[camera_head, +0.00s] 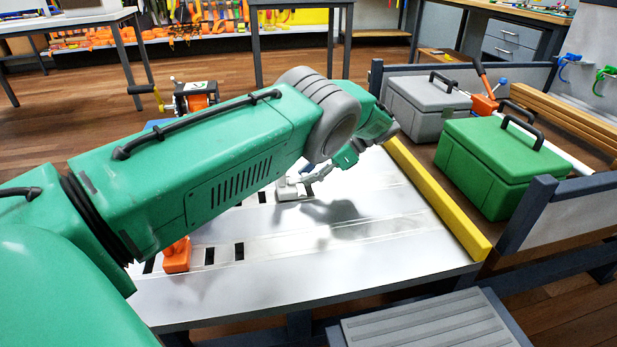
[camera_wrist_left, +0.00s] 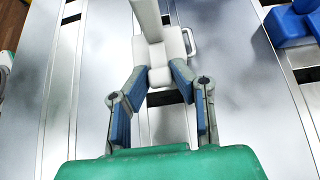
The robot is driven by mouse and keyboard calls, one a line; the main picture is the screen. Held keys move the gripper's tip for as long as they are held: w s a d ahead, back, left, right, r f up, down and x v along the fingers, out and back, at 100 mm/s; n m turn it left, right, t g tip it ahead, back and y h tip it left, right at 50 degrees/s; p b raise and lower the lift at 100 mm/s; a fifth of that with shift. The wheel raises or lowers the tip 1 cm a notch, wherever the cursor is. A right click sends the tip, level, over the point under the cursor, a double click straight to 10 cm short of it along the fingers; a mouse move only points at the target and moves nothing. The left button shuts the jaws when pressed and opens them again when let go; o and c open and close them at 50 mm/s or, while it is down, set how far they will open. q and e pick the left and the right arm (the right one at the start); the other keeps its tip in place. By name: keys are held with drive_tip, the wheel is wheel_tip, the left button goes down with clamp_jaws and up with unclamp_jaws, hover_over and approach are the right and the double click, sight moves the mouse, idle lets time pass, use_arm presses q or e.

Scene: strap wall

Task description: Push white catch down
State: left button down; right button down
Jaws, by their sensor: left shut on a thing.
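The white catch (camera_head: 291,190) sits on the pale metal panel (camera_head: 390,250), partly hidden behind my left arm in the head view. In the left wrist view the white catch (camera_wrist_left: 160,52) shows a block base, a thick upright lever and a small loop handle on its right side. My left gripper (camera_head: 312,177) reaches it from the right in the head view. In the left wrist view the blue-padded fingers of my left gripper (camera_wrist_left: 160,76) are shut on the catch's base, one on each side. My right gripper is not in view.
An orange catch (camera_head: 176,257) sits at the panel's left, beside dark slots. A blue catch (camera_wrist_left: 290,27) shows in the left wrist view. A yellow bar (camera_head: 435,195) edges the panel on the right. Beyond it stand a green case (camera_head: 495,165) and a grey case (camera_head: 425,105).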

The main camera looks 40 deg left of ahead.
use_arm(q)
drive_tip(key=c, duration=1.4)
unclamp_jaws()
drive_tip(key=shift+w+f, duration=0.1)
wheel_tip(320, 180, up, 10)
drive_tip(key=shift+f, duration=0.1)
